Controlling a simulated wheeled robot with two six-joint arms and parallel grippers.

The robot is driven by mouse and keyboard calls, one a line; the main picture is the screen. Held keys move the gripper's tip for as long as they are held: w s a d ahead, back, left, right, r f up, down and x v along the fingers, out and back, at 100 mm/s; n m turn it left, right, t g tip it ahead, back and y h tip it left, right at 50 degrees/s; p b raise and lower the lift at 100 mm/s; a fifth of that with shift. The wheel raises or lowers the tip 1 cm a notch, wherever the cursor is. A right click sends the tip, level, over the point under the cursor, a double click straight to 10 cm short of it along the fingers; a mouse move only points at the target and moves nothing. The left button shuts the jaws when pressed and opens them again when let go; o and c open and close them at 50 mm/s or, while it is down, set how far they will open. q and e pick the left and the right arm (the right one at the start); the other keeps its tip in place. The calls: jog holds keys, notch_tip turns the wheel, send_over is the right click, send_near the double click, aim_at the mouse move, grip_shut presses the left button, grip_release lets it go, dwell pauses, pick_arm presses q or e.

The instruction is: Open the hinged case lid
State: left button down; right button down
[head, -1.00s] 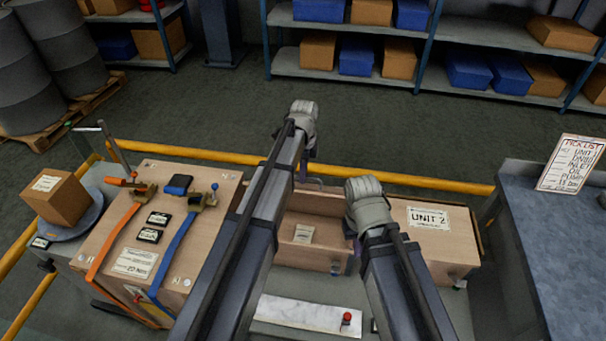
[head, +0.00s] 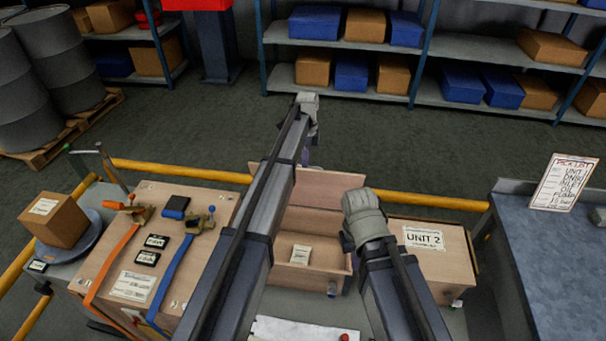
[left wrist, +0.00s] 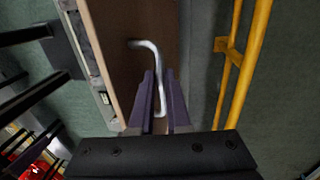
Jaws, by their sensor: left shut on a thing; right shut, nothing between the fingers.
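The wooden case (head: 325,262) stands in the middle of the bench, with a pale label on it. Its lid (head: 335,190) stands raised along the far side, so the inside shows in part. My left gripper (head: 308,157) is beyond the lid's far edge, partly behind my arm. In the left wrist view its purple fingers (left wrist: 160,105) are shut on a bent metal handle (left wrist: 152,48) on a brown wooden panel. My right gripper (head: 347,242) is shut and empty by the case's right side; its fingertips are mostly hidden.
A larger strapped crate (head: 132,285) stands left, with a cardboard box (head: 55,220) beside it. A UNIT 2 box (head: 425,265) is close on the right. A yellow rail (head: 430,200) runs behind the bench. A blue-grey table (head: 550,260) is at far right.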

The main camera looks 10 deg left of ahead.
pick_arm(q)
jog(key=shift+w+f+g+b, duration=0.15)
jog(key=shift+w+g, duration=0.3)
jog(key=shift+w, duration=0.55)
jog(key=shift+w+f+g+b, duration=0.1)
jog(key=shift+w+g+b, duration=0.25)
jog(key=shift+w, duration=0.6)
jog(key=shift+r, duration=0.1)
jog(key=c, duration=0.9)
grip_release()
jog(key=p+v, duration=0.7)
jog(key=v, duration=0.1)
jog(key=shift+w+p, duration=0.1)
jog(key=shift+p, duration=0.3)
